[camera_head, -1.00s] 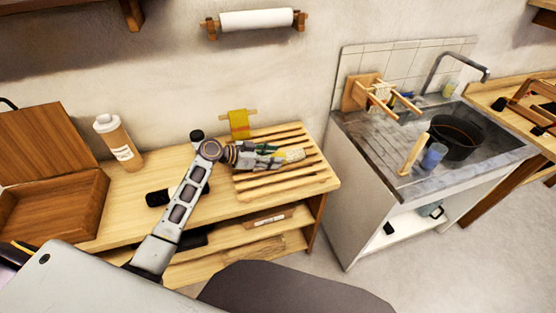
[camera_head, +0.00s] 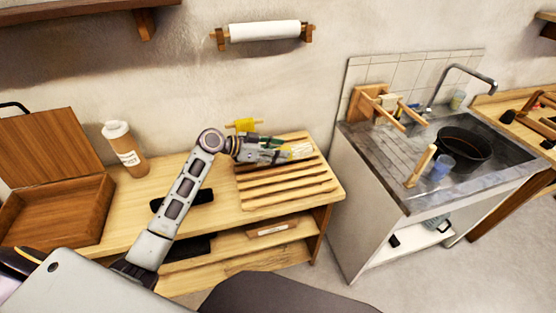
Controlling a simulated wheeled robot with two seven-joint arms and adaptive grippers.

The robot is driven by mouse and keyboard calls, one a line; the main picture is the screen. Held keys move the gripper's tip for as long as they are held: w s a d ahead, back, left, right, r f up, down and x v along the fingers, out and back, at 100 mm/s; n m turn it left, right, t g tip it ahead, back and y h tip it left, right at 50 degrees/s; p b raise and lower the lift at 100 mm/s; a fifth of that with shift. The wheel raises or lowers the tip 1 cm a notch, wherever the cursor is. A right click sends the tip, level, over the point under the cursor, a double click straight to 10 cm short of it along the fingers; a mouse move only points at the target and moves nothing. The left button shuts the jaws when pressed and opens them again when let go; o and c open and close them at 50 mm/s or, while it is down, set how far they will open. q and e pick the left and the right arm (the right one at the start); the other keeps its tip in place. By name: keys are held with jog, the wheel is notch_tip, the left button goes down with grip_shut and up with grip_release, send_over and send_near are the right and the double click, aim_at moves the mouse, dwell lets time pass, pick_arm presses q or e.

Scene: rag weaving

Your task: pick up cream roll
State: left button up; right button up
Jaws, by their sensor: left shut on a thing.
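The cream roll (camera_head: 301,150) is a small pale bundle at the fingertips of my left gripper (camera_head: 288,152). My left gripper is shut on it, above the back part of a slatted wooden rack (camera_head: 290,190) on the workbench. The fingers hide part of the roll, and I cannot tell how large the gap to the slats is. My right gripper is not in view.
A yellow cloth (camera_head: 244,125) hangs on a small rail behind my left gripper. An open wooden box (camera_head: 60,215) and a white-capped bottle (camera_head: 125,150) stand left. A sink unit (camera_head: 385,155) with a dark pot (camera_head: 463,148) stands right, across a gap.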

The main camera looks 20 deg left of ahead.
pick_arm(q)
jog(key=shift+r, duration=1.45)
